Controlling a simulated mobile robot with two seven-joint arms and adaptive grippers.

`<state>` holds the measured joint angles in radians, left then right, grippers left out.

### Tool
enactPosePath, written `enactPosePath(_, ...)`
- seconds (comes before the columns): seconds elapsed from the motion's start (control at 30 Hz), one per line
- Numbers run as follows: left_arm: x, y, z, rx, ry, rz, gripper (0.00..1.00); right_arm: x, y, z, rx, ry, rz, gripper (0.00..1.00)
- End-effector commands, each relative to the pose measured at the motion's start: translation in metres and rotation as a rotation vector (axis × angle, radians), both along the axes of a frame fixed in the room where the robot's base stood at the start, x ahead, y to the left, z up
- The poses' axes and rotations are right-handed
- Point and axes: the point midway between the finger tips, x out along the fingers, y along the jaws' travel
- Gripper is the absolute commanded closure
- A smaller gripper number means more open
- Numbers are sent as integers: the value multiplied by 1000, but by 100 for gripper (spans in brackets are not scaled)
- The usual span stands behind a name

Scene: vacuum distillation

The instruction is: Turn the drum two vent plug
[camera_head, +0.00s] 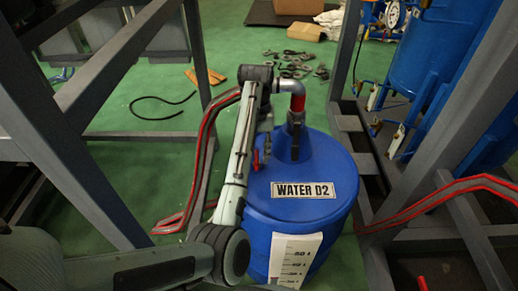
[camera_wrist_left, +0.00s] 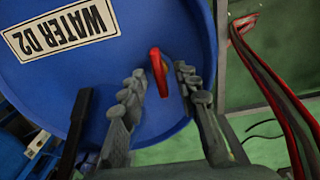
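The blue drum (camera_head: 315,225) labelled WATER D2 stands upright. The red vent plug (camera_head: 256,159) shows as a small red piece on its lid, partly hidden by my left arm. In the left wrist view the red plug (camera_wrist_left: 159,72) lies between the two fingertips, nearer the right finger, over the blue lid (camera_wrist_left: 140,50). My left gripper (camera_head: 264,143) points down above the lid. In the wrist view the left gripper (camera_wrist_left: 160,85) has its fingers apart, with a gap to the plug on the left side. Contact on the right cannot be told. My right gripper is not in view.
Grey frame posts (camera_head: 80,170) stand left and right of the drum. Red and grey rails (camera_head: 199,165) run near the floor. Loose tools (camera_head: 292,65) lie behind on the green floor.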

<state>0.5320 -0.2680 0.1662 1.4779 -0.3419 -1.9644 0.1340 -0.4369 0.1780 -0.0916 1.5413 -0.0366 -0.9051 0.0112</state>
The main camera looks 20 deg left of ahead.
Motion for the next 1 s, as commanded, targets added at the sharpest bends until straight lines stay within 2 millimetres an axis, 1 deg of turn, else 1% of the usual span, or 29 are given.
enactPosePath(0.2, 0, 0, -1, -1, 0, 0, 69, 0, 0, 0, 0, 0, 0, 60)
enactPosePath(0.23, 0, 0, -1, -1, 0, 0, 70, 0, 0, 0, 0, 0, 0, 60)
enactPosePath(0.43, 0, 0, -1, -1, 0, 0, 95, 0, 0, 0, 0, 0, 0, 60)
enactPosePath(0.47, 0, 0, -1, -1, 0, 0, 99, 0, 0, 0, 0, 1, 0, 60)
enactPosePath(0.5, 0, 0, -1, -1, 0, 0, 100, 0, 0, 0, 0, 1, 0, 60)
enactPosePath(0.8, 0, 0, 0, -1, 0, 8, 100, 0, 0, 0, 0, 1, 0, 60)
enactPosePath(1.0, 0, 0, 0, -2, -1, 67, 100, 0, 0, 0, 0, 1, 0, 60)
